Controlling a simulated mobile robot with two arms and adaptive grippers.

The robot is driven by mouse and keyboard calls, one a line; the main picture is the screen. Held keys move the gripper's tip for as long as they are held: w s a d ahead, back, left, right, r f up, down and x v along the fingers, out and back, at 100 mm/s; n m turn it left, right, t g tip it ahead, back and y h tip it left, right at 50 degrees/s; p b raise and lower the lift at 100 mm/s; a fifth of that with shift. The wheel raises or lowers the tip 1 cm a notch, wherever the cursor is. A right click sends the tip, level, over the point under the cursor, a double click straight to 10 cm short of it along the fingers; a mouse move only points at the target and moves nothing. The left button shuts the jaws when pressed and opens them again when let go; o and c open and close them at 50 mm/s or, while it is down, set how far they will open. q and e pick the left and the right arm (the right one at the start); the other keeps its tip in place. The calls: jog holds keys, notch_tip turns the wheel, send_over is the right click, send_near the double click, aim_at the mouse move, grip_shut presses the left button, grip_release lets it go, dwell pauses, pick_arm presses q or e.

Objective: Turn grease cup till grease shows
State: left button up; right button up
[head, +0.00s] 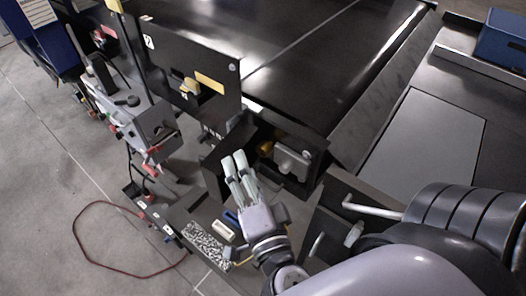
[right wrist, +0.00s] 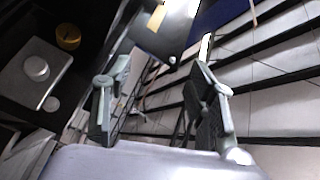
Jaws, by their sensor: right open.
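A brass-yellow round cup, which looks like the grease cup (head: 266,148), sits inside an open black box below the belt; it also shows at the upper left of the right wrist view (right wrist: 68,37). A grey housing with a round knob (head: 293,161) is beside it, also in the right wrist view (right wrist: 35,78). My right gripper (head: 236,163) is open and empty, in front of the box and left of the cup. In the right wrist view its fingers (right wrist: 158,78) stand apart, with the cup left of both. I cannot tell whether grease shows. My left gripper is not in view.
The black box (head: 213,172) has walls around the cup. A dark panel (head: 185,62) with yellow labels stands behind left, and the wide black belt (head: 275,50) lies beyond. A grey device (head: 150,127) stands left. A red cable (head: 82,240) lies on open floor.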

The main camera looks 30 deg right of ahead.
aim_at(263, 155)
jog(key=s+d+f+m+g+h, duration=0.3)
jog(key=s+f+m+g, duration=0.15)
jog(key=f, duration=0.25)
jog(key=shift+g, duration=0.35)
jog(key=x, duration=1.8)
jog(key=shift+w+a+f, duration=0.15)
jog(key=shift+w+a, duration=0.05)
jog(key=shift+w, duration=0.05)
jog(key=c, duration=1.1)
jog(key=shift+f+b, duration=0.25)
jog(key=shift+b, duration=0.2)
jog(key=shift+c, duration=0.2)
jog(key=m+t+b, duration=0.1)
jog(key=b, duration=0.2)
jog(key=m+t+b, duration=0.1)
jog(key=t+b, duration=0.1)
jog(key=b, duration=0.2)
jog(key=shift+f+m, duration=0.35)
jog(key=shift+r+m+t+h+b, duration=0.3)
jog(key=shift+t+b, duration=0.2)
jog(key=shift+b, duration=0.3)
